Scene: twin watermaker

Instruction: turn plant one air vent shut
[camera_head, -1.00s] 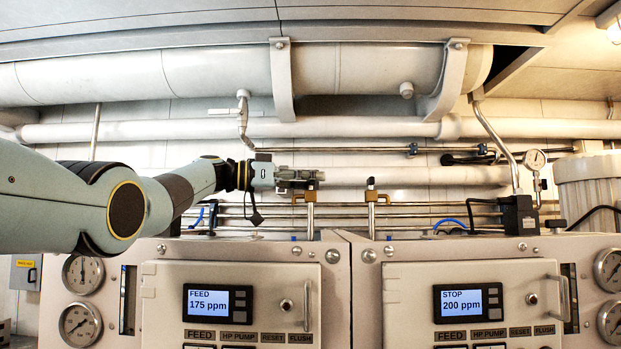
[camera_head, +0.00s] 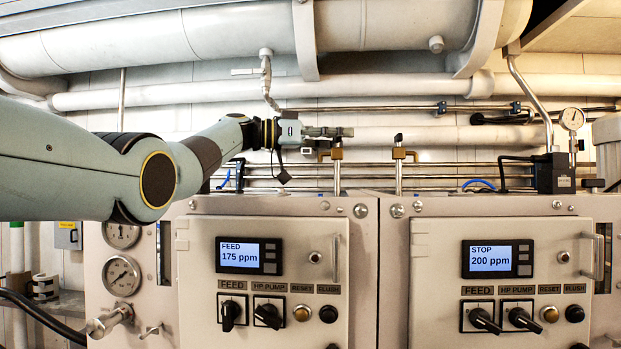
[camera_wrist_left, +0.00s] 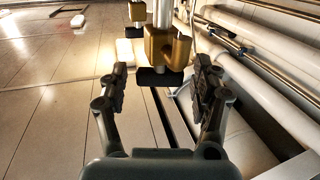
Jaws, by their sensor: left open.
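The plant one air vent is a small brass valve (camera_head: 337,153) with a black part, on an upright pipe above the left cabinet. My left gripper (camera_head: 341,132) points right at the height of its top and partly overlaps it in the head view. In the left wrist view the left gripper (camera_wrist_left: 160,74) is open, with one finger on each side of the near brass valve (camera_wrist_left: 170,45) and its black end (camera_wrist_left: 160,77). No finger clearly touches it, and the exact depth is hard to tell. My right gripper is not in view.
A similar brass valve (camera_head: 399,154) stands to the right above the second cabinet. The left display (camera_head: 249,256) reads FEED 175 ppm; the right display (camera_head: 497,259) reads STOP 200 ppm. Horizontal steel rails and a white pipe (camera_head: 430,136) run close behind the gripper.

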